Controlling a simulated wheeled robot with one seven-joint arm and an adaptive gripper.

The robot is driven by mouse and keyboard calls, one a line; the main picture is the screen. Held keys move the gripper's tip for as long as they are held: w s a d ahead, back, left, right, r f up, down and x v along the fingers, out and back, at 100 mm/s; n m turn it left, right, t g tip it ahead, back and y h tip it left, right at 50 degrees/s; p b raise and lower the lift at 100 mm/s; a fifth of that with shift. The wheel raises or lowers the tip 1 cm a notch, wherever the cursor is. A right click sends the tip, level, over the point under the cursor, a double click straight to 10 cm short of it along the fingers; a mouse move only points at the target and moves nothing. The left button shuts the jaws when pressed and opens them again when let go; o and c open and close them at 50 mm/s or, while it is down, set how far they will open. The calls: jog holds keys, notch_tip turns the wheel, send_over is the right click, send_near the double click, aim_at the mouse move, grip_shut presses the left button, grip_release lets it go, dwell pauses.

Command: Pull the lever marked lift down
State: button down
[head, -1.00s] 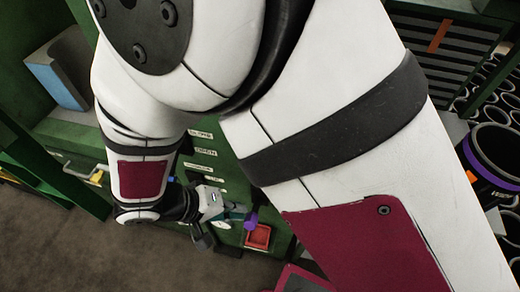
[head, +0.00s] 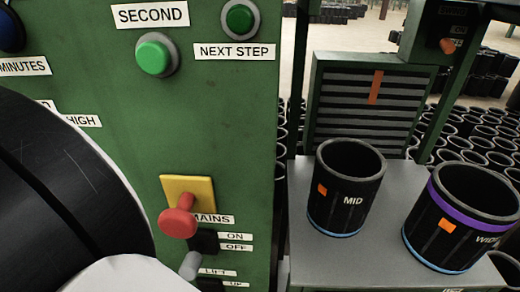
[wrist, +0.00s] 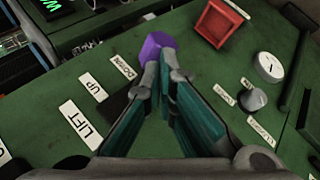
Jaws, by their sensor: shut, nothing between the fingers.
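The LIFT label (wrist: 83,120) is on the green panel, with UP (wrist: 94,87) and DOWN (wrist: 123,66) labels beside it in the wrist view. A purple knob (wrist: 158,45) is right at the fingertips of my gripper (wrist: 163,68), past the DOWN label. The teal fingers are shut and empty; I cannot tell whether they touch the knob. The fingers hide the lever's shaft. In the head view, the LIFT label (head: 214,272) is near the bottom edge, beside a grey rounded piece (head: 190,265) I cannot identify. My gripper is not visible there.
A red-knobbed lever (head: 178,222) marked MAINS sits above LIFT. Green buttons (head: 154,55) are higher up. Sleeves marked MID (head: 346,188) and WIDE (head: 463,215) stand on a grey table (head: 385,262) at right.

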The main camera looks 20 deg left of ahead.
jog(key=shift+s+a+f, duration=0.15)
jog(key=shift+s+a, duration=0.05)
jog(key=shift+s, duration=0.05)
jog(key=shift+r, duration=0.75)
